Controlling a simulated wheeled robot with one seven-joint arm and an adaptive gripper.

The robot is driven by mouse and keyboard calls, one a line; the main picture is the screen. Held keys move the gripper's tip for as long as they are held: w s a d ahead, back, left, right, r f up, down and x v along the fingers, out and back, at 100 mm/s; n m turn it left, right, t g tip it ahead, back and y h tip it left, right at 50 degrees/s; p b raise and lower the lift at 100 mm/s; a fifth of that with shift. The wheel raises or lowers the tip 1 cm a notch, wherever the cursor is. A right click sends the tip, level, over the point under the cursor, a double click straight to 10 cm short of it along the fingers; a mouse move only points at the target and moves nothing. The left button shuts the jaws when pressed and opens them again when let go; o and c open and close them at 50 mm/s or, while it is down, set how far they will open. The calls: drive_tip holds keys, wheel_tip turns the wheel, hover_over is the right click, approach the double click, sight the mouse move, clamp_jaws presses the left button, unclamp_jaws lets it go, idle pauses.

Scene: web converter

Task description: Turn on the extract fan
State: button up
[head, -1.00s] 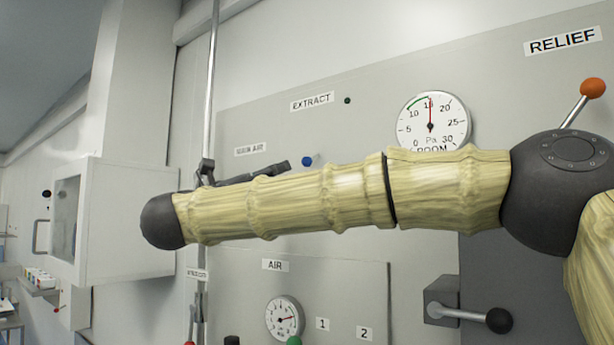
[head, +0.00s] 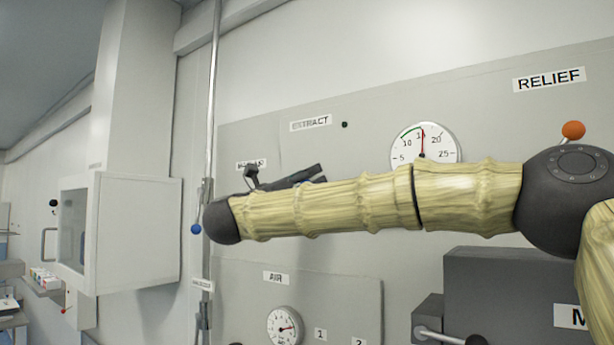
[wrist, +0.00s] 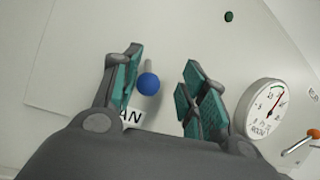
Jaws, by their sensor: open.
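In the wrist view a blue ball knob (wrist: 148,84) on a short metal stem shows between the spread fingers of my gripper (wrist: 162,62). I cannot tell whether they touch it. A label ending in "AN" (wrist: 133,118) is partly hidden below it. In the head view my open gripper (head: 285,176) is in front of the panel, below the EXTRACT label (head: 311,123); the knob is hidden there behind it or my arm. A small dark green lamp (head: 345,125) sits right of that label and also shows in the wrist view (wrist: 229,16).
A room pressure gauge (head: 424,146) is to the right, partly behind my arm. An orange-knobbed lever (head: 573,130) sits under the RELIEF label (head: 549,79). Another blue knob (head: 196,229) is by the vertical pipe (head: 212,100). A white cabinet (head: 137,230) stands left.

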drive_tip(key=shift+w+a+f, duration=0.1)
drive_tip(key=shift+w+f, duration=0.15)
drive_tip(key=shift+w, duration=0.25)
drive_tip(key=shift+w+f, duration=0.25)
drive_tip(key=shift+w, duration=0.25)
drive_tip(key=shift+s+r, duration=0.2)
drive_tip(key=shift+s, duration=0.25)
drive_tip(key=c, duration=0.4)
drive_tip(key=shift+s, duration=0.1)
drive_tip(key=c, duration=0.4)
clamp_jaws()
